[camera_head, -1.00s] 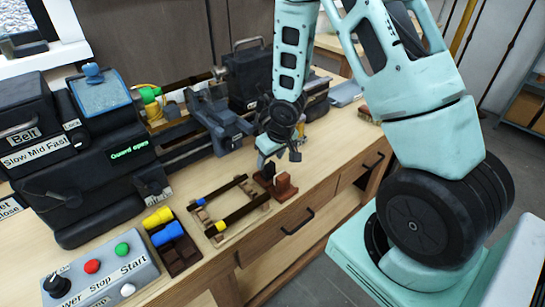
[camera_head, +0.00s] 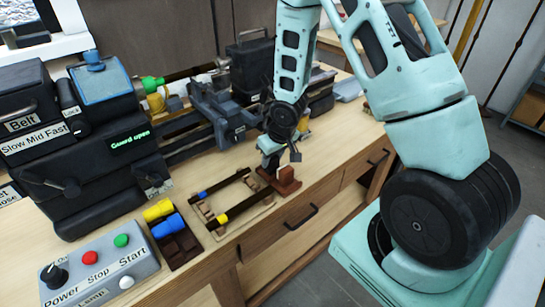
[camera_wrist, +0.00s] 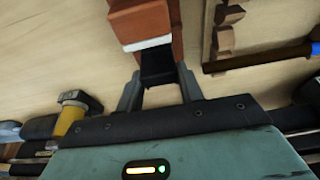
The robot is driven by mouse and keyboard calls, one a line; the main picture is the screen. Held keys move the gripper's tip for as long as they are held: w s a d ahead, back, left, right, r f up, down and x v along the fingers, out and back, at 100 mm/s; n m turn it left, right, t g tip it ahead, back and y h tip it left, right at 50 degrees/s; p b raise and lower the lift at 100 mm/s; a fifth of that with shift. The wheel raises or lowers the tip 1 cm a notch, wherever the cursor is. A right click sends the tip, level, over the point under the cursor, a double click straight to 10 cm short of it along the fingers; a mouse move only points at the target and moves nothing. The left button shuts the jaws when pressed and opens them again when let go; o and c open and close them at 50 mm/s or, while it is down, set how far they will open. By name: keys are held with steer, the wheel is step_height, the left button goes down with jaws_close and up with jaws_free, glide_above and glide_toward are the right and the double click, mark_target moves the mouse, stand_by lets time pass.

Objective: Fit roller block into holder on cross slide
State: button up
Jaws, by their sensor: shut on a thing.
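In the wrist view my gripper (camera_wrist: 158,78) is shut on a black piece, which I take for the roller block (camera_wrist: 156,66). A white band and the red-brown block (camera_wrist: 142,22) lie just beyond it. I cannot tell whether they are one with the black piece. The cross slide (camera_head: 222,112) is on the dark lathe behind my gripper. Its holder is too small to make out clearly.
A wooden rack (camera_head: 213,219) with dark bars tipped blue and yellow lies just left of my gripper. A dark tray (camera_head: 181,252) with yellow and blue pieces and a grey control box (camera_head: 98,277) stand further left. A screen reads "Guard open" (camera_head: 129,140).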

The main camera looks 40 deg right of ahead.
mark_target(273, 158)
steer(key=shift+r+p, duration=3.2)
steer(key=shift+r, duration=0.35)
